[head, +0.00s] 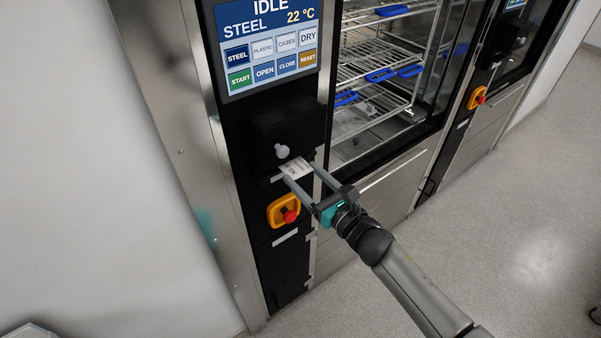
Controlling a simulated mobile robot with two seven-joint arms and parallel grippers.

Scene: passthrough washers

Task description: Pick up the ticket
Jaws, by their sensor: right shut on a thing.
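The ticket (293,168) is a small white slip with dark print. It sits at the front of the black panel of the washer, just below a dark printer-like box (284,125) with a pale round knob. My right gripper (302,172) reaches in from the lower right and is shut on the ticket, with a finger at each side of it. I cannot tell whether the ticket is still touching the panel. My left gripper is not in the head view.
A touch screen (265,45) reading IDLE, STEEL, 22 °C is above. A red stop button on an orange mount (285,211) lies just below the ticket. The washer chamber (380,75) with wire racks and blue-handled trays is to the right. Open floor (520,220) lies at right.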

